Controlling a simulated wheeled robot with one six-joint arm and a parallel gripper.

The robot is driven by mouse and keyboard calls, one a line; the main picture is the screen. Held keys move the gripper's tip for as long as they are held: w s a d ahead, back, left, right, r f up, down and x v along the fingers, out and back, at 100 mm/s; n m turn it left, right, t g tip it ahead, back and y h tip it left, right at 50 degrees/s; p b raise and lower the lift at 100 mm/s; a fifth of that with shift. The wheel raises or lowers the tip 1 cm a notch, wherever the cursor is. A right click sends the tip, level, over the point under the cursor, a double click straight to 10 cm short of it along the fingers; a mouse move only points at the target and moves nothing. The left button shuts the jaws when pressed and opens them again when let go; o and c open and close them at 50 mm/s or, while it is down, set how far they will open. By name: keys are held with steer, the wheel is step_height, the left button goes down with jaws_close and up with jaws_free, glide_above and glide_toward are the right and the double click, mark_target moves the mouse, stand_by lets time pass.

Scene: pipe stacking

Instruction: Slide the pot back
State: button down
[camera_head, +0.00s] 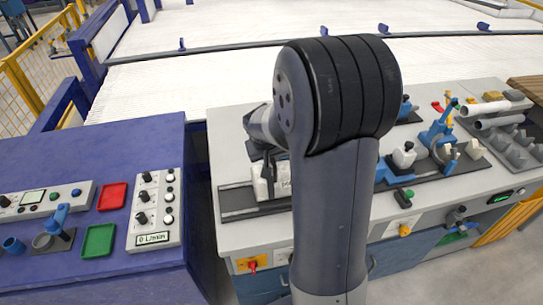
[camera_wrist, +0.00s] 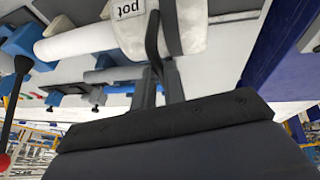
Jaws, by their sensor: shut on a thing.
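The pot is a white block with a dark-lettered "pot" label. In the head view the pot (camera_head: 262,188) stands on a dark grey rail (camera_head: 235,203) at the left front of the light worktop. My gripper (camera_head: 270,172) is at the pot from above, and my arm hides the pot's right side. In the wrist view, which is turned over, the pot (camera_wrist: 128,35) is at the top, partly cut off by the frame. My gripper (camera_wrist: 163,35) has its dark fingers close together, shut on the pot.
A blue console (camera_head: 70,235) with knobs and red and green pads stands left, across a narrow gap. Blue fixtures (camera_head: 440,130) and grey pipes (camera_head: 500,115) occupy the worktop's right. A white conveyor (camera_head: 200,70) lies behind. My arm hides the worktop's middle.

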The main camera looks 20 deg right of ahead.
steer(key=shift+w+a+f+b, duration=0.1)
steer(key=shift+a+f+b, duration=0.05)
steer(key=shift+a+b, duration=0.35)
steer(key=w+a+b, duration=0.1)
steer(key=a+b, duration=0.2)
steer(key=a, duration=0.6)
steer(key=shift+w+b, duration=0.4)
steer(key=shift+a, duration=0.1)
steer(key=c, duration=1.6)
jaws_free()
steer(key=shift+a, duration=0.15)
steer(key=shift+o, duration=0.6)
steer(key=shift+r, duration=0.25)
